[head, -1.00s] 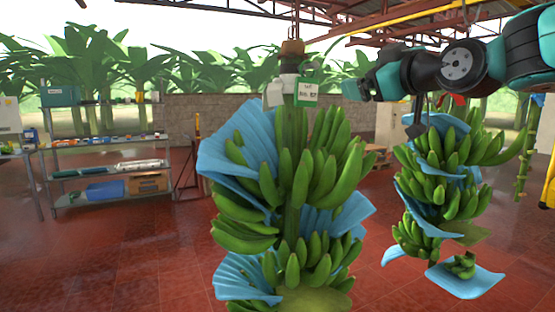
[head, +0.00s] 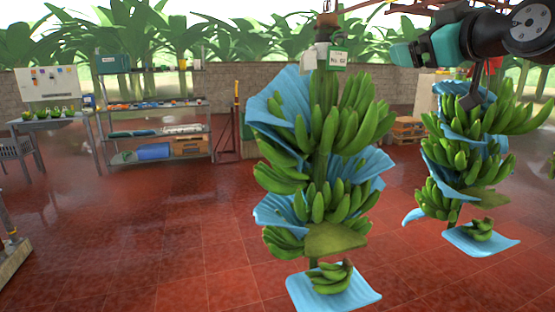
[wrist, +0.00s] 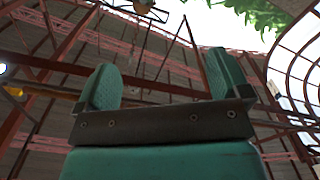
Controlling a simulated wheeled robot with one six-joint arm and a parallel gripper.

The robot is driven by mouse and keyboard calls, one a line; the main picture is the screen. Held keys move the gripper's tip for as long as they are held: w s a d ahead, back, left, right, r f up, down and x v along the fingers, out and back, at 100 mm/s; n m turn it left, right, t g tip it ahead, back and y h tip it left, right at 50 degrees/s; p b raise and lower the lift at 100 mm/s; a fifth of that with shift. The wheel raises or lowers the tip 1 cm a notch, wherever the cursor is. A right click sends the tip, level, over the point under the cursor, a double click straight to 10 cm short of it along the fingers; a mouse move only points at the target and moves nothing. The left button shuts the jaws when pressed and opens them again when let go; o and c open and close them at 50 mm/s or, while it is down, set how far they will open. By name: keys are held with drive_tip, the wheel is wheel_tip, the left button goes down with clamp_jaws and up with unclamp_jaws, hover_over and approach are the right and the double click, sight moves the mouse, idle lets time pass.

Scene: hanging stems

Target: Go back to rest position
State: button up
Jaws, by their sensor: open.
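My gripper (head: 402,54) is at the upper right of the head view, at the end of my dark and teal arm. In the wrist view (wrist: 165,85) its two teal fingers stand well apart with nothing between them, tilted up at the roof. A green banana bunch (head: 325,190) with blue sheets between its hands hangs in the middle of the head view, left of and below my gripper. A tag (head: 338,60) is at its top. A second bunch (head: 470,150) hangs at the right, below my arm, its top partly covered by it.
A metal shelf (head: 155,133) with boxes and tools stands at the back left, beside a table (head: 52,122) and a whiteboard (head: 47,84). Red tiled floor (head: 180,240) is clear at the front left. Roof beams (wrist: 60,60) fill much of the wrist view.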

drive_tip(key=s+a+f+m+g, duration=0.1)
drive_tip(key=s+a+f+g, duration=0.45)
drive_tip(key=f, duration=0.35)
drive_tip(key=s+a+f+m+g, duration=0.1)
drive_tip(key=s+a+f+g, duration=0.3)
drive_tip(key=s+f, duration=0.45)
drive_tip(key=s+f+g+h, duration=0.1)
drive_tip(key=s+f+g, duration=0.6)
drive_tip(key=s+f, duration=0.4)
drive_tip(key=s, duration=0.4)
drive_tip(key=shift+a+f+m, duration=0.15)
drive_tip(key=shift+f+m, duration=0.15)
drive_tip(key=shift+g, duration=0.25)
